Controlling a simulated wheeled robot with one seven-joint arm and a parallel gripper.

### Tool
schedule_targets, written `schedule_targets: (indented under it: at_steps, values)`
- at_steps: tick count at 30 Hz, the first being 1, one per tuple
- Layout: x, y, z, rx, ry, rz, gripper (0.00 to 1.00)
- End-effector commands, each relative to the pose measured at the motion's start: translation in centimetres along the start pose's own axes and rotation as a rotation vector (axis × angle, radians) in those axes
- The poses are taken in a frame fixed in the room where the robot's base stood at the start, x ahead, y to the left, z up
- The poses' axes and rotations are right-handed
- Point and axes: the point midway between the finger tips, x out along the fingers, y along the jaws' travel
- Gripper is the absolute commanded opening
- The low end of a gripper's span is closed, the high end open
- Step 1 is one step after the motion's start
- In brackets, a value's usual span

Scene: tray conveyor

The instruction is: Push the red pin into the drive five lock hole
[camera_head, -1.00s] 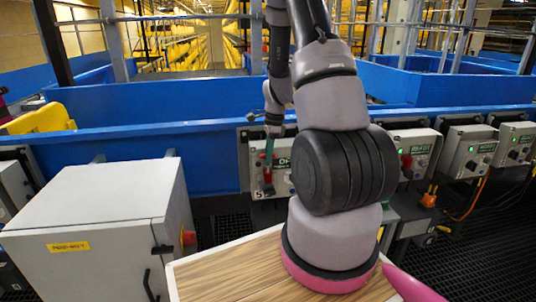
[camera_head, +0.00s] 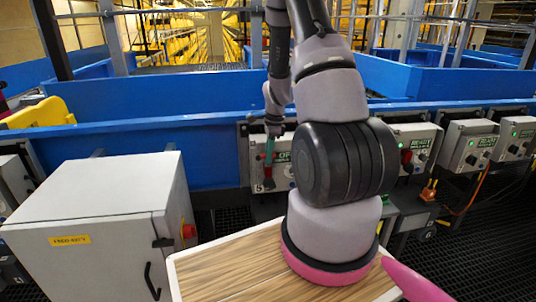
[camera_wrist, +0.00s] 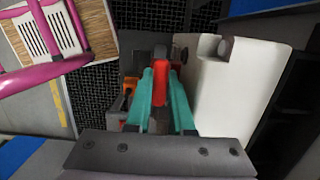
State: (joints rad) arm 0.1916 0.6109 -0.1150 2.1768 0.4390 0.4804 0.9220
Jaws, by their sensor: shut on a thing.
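My gripper (camera_head: 270,143) points down in front of the drive box marked 5 (camera_head: 282,180), just left of my own arm links. Its teal fingers show in the wrist view (camera_wrist: 161,80), closed on the red pin (camera_wrist: 160,92). The pin's red also shows between the fingers in the head view (camera_head: 268,158), in front of the box face. The lock hole is hidden. I cannot tell whether the pin's tip is touching or inside it. My arm covers the right part of box 5.
More drive boxes (camera_head: 468,145) with green lights line the blue conveyor wall (camera_head: 190,155) to the right. A grey cabinet (camera_head: 100,210) with a red knob stands at the left front. A wood-topped surface (camera_head: 225,270) lies below my arm.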

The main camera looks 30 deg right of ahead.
Motion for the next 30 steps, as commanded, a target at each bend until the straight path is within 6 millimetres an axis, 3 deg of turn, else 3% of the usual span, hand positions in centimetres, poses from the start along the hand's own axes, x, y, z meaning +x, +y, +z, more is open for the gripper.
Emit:
schedule_targets:
  at_steps: [1,2,4,17,30]
  values:
    - [0.1,0.0,0.0,0.0,0.0,0.001,0.0]
    - [0.1,0.0,0.0,0.0,0.0,0.0,0.28]
    - [0.1,0.0,0.0,0.0,0.0,0.0,0.55]
    - [-0.5,-0.2,0.0,-0.002,0.001,-0.005,0.56]
    - [-8.6,-0.1,0.0,-0.002,0.001,-0.006,0.56]
